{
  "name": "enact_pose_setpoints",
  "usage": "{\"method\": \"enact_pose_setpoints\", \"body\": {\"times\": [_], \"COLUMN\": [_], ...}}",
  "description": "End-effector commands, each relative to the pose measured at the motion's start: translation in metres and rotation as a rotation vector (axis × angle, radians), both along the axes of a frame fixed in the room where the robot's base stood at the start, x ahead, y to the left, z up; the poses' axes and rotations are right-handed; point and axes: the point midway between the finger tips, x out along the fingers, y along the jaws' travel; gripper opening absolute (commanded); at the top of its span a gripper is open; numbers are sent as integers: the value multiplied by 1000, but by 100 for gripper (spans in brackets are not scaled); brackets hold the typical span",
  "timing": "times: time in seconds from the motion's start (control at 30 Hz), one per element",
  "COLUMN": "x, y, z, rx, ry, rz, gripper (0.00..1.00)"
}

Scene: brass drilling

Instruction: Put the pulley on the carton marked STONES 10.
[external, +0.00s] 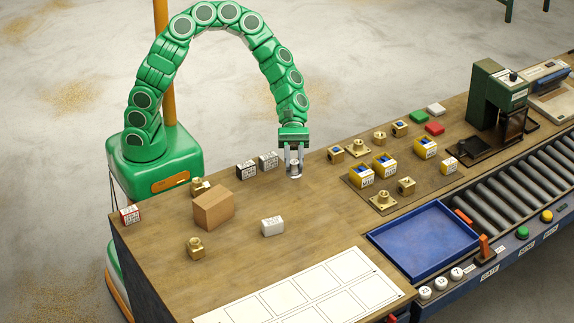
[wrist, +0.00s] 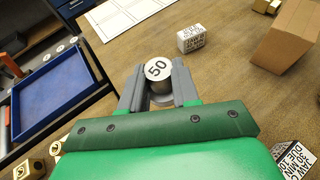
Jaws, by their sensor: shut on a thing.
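My gripper (external: 294,172) points down over the back middle of the bench, shut on a silver round piece (external: 295,166). In the wrist view the gripper (wrist: 158,82) holds this piece (wrist: 158,69) upright between grey fingers; its top reads 50 and a wider rim shows below. It appears to be the pulley. A white carton (external: 272,226) with dark print stands in front of the gripper, apart from it; it also shows in the wrist view (wrist: 191,38). Two printed cartons stand left of the gripper, one dark-sided (external: 246,169) and one whiter (external: 268,160). I cannot read STONES 10 on any.
A brown box (external: 213,207) stands left among brass fittings (external: 195,248). A red-edged carton (external: 130,215) is at the left edge. A board (external: 350,183) with yellow boxes and brass parts lies right. A blue tray (external: 424,240) and a white grid sheet (external: 285,298) are in front.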

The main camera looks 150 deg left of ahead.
Motion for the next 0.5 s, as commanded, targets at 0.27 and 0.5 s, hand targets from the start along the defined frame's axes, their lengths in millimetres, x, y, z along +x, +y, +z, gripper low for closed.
{"method": "enact_pose_setpoints", "body": {"times": [0.27, 0.5], "x": [5, 4], "y": [-37, -129], "z": [21, 49], "rx": [0, 0], "ry": [-6, -16], "rz": [-87, -305], "gripper": [0, 0]}}
